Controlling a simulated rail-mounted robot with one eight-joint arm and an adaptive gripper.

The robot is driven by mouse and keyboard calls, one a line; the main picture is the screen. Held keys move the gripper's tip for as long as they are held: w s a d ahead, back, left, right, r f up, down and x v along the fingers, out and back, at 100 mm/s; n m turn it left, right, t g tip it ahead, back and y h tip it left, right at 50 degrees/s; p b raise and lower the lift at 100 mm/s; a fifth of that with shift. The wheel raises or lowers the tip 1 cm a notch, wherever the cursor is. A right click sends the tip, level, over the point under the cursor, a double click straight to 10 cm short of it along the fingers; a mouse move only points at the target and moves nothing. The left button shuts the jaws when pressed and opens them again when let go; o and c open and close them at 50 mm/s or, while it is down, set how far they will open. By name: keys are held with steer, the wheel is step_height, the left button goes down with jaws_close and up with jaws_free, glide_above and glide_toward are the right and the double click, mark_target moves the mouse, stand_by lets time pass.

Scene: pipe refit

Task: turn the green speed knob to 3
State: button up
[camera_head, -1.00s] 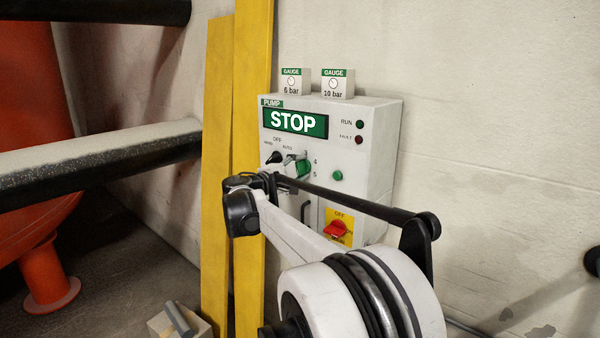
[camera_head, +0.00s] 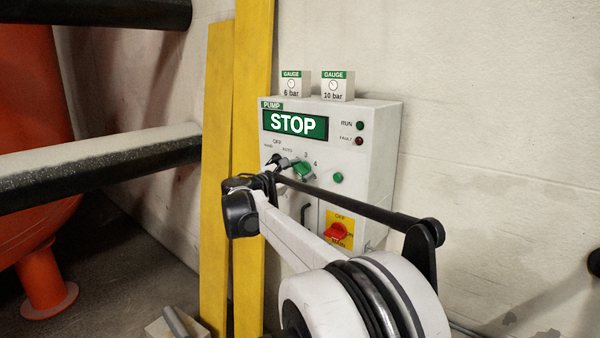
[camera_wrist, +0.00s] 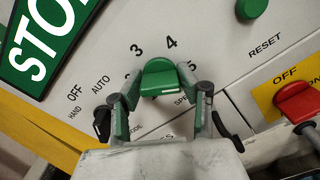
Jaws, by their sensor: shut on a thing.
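The green speed knob (camera_wrist: 158,76) is on the front of the white pump box, between the two fingers of my gripper (camera_wrist: 161,96) in the wrist view. My gripper is shut on it. The printed 3 and 4 show above the knob, and the 5 to its right. The 2 is partly covered at its left. A short white mark shows low on the knob's right side; I cannot tell which number the knob points to. In the head view the knob (camera_head: 303,169) is partly hidden by my gripper (camera_head: 288,168).
The pump box's STOP display (camera_head: 296,124) is above the knob. A black selector (camera_head: 273,160) sits close left, a green button (camera_head: 338,177) right, and a red main switch (camera_head: 337,231) below right. Yellow posts (camera_head: 217,180) stand left of the box.

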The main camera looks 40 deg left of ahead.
steer(key=shift+n, duration=0.4)
steer(key=o, duration=1.1)
steer(key=shift+o, duration=0.2)
steer(key=shift+s, duration=0.1)
steer(key=s, duration=1.2)
